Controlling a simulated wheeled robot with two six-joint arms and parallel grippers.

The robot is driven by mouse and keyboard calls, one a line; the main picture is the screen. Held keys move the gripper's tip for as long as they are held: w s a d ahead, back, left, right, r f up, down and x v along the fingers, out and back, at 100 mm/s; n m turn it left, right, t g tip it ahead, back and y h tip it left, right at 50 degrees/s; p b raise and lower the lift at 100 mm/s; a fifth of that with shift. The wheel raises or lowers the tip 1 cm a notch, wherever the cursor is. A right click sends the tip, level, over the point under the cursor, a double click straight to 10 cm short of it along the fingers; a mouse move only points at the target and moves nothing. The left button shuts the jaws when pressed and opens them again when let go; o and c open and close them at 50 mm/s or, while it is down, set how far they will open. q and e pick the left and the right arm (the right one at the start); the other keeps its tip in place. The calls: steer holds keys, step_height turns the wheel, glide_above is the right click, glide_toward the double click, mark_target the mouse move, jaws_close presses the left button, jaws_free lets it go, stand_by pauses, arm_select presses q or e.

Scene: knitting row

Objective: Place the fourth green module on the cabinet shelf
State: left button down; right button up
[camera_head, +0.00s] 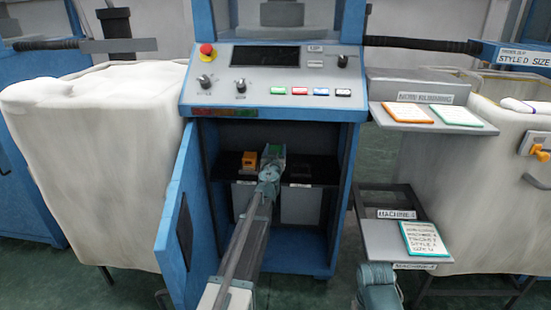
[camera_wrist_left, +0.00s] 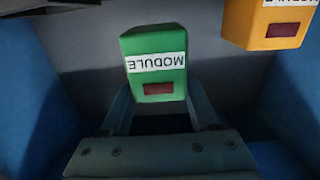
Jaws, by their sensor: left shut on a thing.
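My left gripper (camera_head: 271,170) reaches into the open blue cabinet and is shut on a green module (camera_head: 277,151). In the left wrist view the green module (camera_wrist_left: 157,85) sits between the two fingers of the left gripper (camera_wrist_left: 159,100), its MODULE label upside down. The dark cabinet shelf (camera_head: 312,170) lies around and behind it. An orange module (camera_head: 249,161) stands on the shelf just left of the green one; it also shows in the left wrist view (camera_wrist_left: 268,22). Whether the green module touches the shelf is unclear. A teal part of my right arm shows at the bottom, its fingers not visible.
The blue cabinet door (camera_head: 180,215) stands open on the left. A control panel (camera_head: 270,85) overhangs the opening. Grey side trays (camera_head: 385,243) with cards are on the right. White fabric-covered bins flank the machine. The shelf's right part looks free.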

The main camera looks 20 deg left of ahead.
arm_select(q)
steer(key=shift+x, duration=0.85)
steer(key=shift+s+f+b, duration=0.1)
steer(key=shift+f+b, duration=1.65)
steer(key=shift+f, duration=0.05)
steer(key=shift+f, duration=0.2)
steer(key=shift+c, duration=0.6)
jaws_free()
steer(key=shift+r, duration=0.1)
